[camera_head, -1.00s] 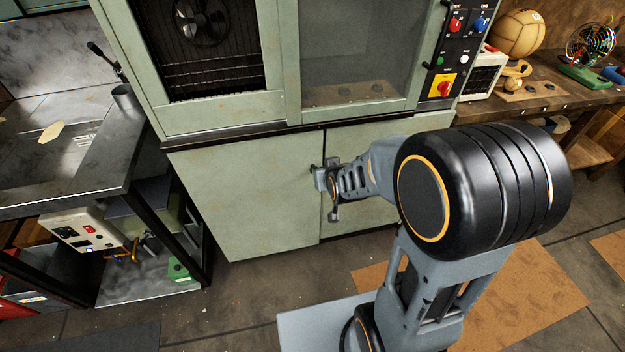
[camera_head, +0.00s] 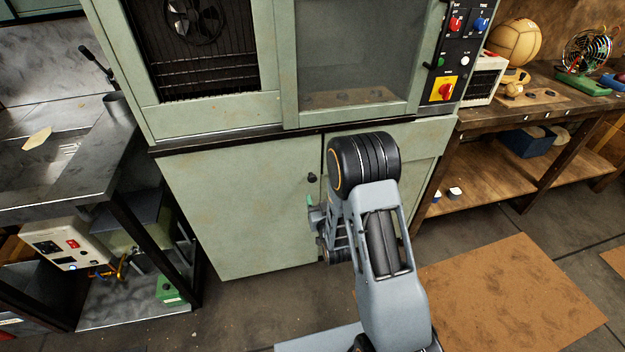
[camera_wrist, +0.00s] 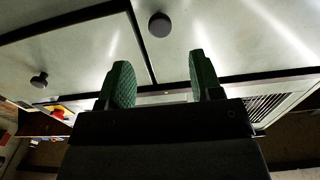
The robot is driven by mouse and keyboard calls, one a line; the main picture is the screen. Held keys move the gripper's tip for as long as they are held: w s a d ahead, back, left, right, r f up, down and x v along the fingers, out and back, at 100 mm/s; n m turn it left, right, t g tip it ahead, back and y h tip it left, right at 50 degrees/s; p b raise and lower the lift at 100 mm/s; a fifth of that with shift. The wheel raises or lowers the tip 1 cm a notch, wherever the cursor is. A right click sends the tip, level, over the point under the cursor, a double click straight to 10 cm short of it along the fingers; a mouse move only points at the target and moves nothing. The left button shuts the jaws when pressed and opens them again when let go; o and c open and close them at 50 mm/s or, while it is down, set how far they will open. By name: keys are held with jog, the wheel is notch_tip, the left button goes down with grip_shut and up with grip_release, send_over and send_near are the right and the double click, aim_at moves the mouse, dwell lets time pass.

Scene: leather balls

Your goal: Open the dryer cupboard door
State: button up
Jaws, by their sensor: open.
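The pale green dryer cupboard (camera_head: 215,185) has two lower doors, and both look shut. A dark round knob (camera_head: 312,177) sits on the left door near the middle gap. In the wrist view this knob (camera_wrist: 160,25) is beyond the fingertips, and another knob (camera_wrist: 39,80) shows at the far left on the other door. My gripper (camera_head: 311,205) is just below the left door's knob in the head view. Its green-padded fingers (camera_wrist: 162,80) are apart, with nothing between them. My arm hides much of the right door in the head view.
A metal bench (camera_head: 75,165) with equipment beneath it stands to the left. A wooden workbench (camera_head: 530,115) with a leather ball (camera_head: 513,43) is on the right. A brown mat (camera_head: 500,290) lies on the floor. The floor before the left door is mostly clear.

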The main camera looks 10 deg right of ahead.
aim_at(313, 180)
jog(key=w, duration=0.9)
jog(key=shift+w, duration=0.35)
jog(key=shift+c, duration=0.4)
grip_shut()
